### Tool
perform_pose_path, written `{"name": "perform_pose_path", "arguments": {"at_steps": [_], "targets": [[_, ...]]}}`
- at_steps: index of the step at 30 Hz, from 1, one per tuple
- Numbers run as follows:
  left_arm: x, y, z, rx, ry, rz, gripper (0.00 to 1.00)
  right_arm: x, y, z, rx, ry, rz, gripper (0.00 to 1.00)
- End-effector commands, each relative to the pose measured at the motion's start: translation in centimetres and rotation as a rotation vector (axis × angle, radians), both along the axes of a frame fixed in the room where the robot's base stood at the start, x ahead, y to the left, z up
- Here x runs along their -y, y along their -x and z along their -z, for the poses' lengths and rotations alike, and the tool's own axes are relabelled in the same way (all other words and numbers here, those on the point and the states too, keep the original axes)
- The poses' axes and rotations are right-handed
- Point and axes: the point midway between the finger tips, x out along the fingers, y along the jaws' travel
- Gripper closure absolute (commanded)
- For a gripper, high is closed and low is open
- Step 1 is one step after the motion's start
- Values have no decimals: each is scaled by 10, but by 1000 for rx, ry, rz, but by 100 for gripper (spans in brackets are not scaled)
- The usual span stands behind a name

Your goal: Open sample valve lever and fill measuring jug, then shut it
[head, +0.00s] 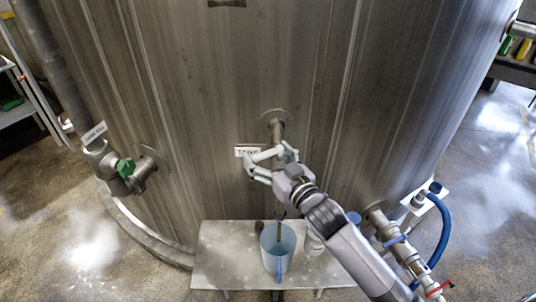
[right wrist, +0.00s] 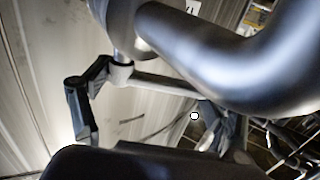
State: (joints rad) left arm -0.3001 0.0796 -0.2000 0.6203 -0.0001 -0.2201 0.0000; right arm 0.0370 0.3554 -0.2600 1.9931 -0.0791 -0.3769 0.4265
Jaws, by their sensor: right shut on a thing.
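The sample valve's pipe (head: 277,130) comes out of a round flange on the big steel tank (head: 200,110). A small white label (head: 246,151) is beside it. My right gripper (head: 266,162) is shut at this valve, its fingers around the lever, which they mostly hide. In the right wrist view a curved grey pipe (right wrist: 215,65) passes close to my fingers. The pale blue measuring jug (head: 269,260) stands upright on a small metal table below the valve, its blue handle toward me. A dark upright streak shows at its mouth; I cannot tell whether it is liquid. My left gripper is out of view.
The metal table (head: 220,262) has free room left of the jug. A small dark object (head: 259,226) lies behind it. A valve with a green handle (head: 126,167) is at the left. Pipework with a blue hose (head: 441,225) is at the lower right.

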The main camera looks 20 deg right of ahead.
Motion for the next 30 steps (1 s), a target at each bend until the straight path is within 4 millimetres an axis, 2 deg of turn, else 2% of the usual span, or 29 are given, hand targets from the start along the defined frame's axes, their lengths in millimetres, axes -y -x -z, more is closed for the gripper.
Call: {"name": "perform_pose_path", "arguments": {"at_steps": [5,19,29,30], "targets": [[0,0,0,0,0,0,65,0,0,0,0,0,0,70],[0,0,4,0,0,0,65,-2,-5,-1,3,-3,128,70],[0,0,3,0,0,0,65,-1,-5,-1,1,0,137,70],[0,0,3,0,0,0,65,-1,-5,-1,2,0,137,18]]}}
